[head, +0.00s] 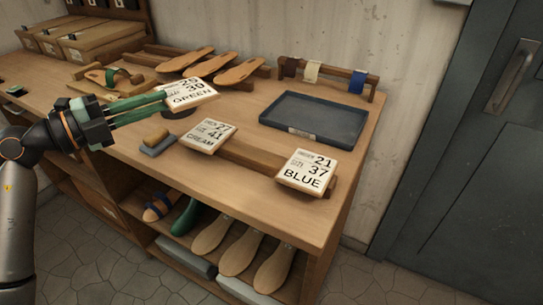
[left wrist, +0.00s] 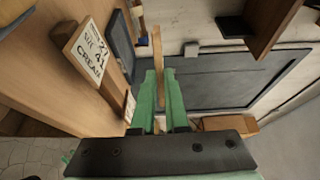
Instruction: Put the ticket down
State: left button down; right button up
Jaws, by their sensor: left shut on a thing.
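My left gripper (head: 160,98) reaches in from the left in the head view, its green fingers shut on a white ticket (head: 190,94) marked GREEN and 39. The ticket is held over the bench, left of and behind the CREAM ticket (head: 208,136). In the left wrist view a thin tan strip, seemingly the held ticket edge-on (left wrist: 157,50), stands between the fingertips (left wrist: 160,82). The CREAM ticket, also in the wrist view (left wrist: 87,50), and the BLUE ticket (head: 308,170) rest at a low wooden rail (head: 250,155) near the front edge. My right gripper is not in view.
A dark blue tray (head: 335,140) lies at the back right. Wooden soles (head: 238,71), a green-strapped sandal (head: 112,77) and a strap rack (head: 325,73) are behind. A brush-like block (head: 156,138) sits left of the CREAM ticket. Lasts (head: 240,248) fill the shelf below.

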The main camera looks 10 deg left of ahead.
pick_arm(q)
jog(key=a, duration=0.1)
jog(key=b, duration=0.1)
send_over(229, 178)
jog(key=a, duration=0.1)
jog(key=shift+t, duration=0.3)
notch_tip(229, 178, down, 8)
jog(key=shift+a, duration=0.1)
jog(key=shift+d+f+b, duration=0.3)
jog(key=shift+d+f, duration=0.05)
jog(key=f+b, duration=0.1)
jog(key=f, duration=0.2)
jog(key=shift+d+f+b, duration=0.25)
jog(key=shift+d+b, duration=0.1)
jog(key=shift+f, duration=0.1)
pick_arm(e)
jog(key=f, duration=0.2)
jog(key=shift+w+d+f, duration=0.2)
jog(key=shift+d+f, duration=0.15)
